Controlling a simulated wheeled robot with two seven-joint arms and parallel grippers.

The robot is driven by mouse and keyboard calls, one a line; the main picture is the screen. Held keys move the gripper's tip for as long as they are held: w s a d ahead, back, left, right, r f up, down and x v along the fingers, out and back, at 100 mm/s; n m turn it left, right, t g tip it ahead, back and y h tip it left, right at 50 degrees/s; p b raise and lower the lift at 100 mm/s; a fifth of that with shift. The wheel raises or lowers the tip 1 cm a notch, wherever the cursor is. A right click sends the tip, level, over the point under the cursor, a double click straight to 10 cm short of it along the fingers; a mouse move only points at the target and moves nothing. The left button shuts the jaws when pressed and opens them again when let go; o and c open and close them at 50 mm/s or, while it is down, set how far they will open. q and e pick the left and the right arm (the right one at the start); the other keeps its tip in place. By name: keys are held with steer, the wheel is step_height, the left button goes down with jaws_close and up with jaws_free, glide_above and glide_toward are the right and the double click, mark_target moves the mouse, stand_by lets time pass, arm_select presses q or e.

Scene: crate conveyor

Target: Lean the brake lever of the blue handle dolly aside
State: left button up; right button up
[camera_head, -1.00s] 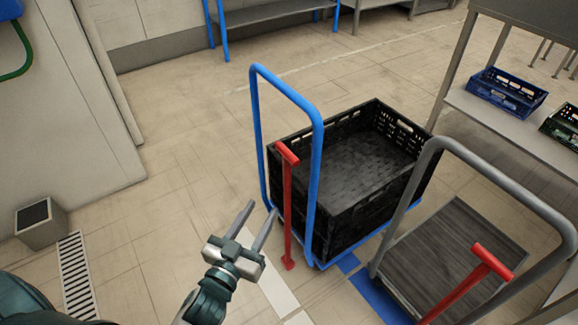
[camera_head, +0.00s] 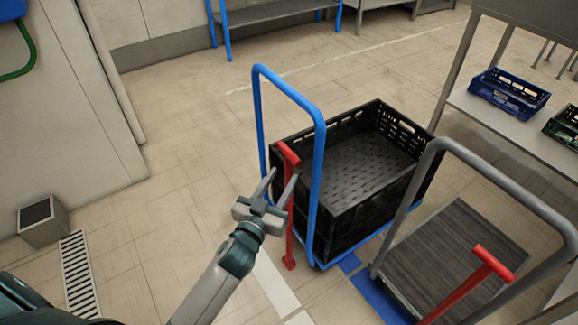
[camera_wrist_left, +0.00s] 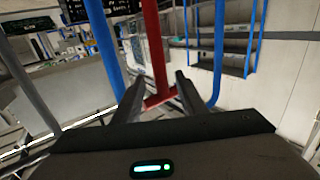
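The blue handle dolly (camera_head: 319,170) stands in the middle of the head view with a black crate (camera_head: 345,205) on it. Its red brake lever (camera_head: 290,220) stands upright beside the blue handle, with a short crossbar at its top. My left gripper (camera_head: 281,186) is open, its two fingers pointing up toward the upper part of the lever. In the left wrist view the red lever (camera_wrist_left: 152,50) shows between the two fingertips (camera_wrist_left: 157,85), its crossbar close to them. I see no firm grip on it. My right gripper is not in view.
A grey handle dolly (camera_head: 455,250) with its own red lever (camera_head: 470,283) stands at the right. A table (camera_head: 530,130) with crates is at the upper right. A grey bin (camera_head: 42,222) and a floor grate (camera_head: 78,272) are at the left. Floor left of the blue dolly is clear.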

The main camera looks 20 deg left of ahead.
mark_target(287, 170)
arm_select(q)
steer(key=shift+w+d, duration=0.2)
steer(key=shift+w, duration=2.6)
steer(key=shift+c, duration=0.7)
jaws_close()
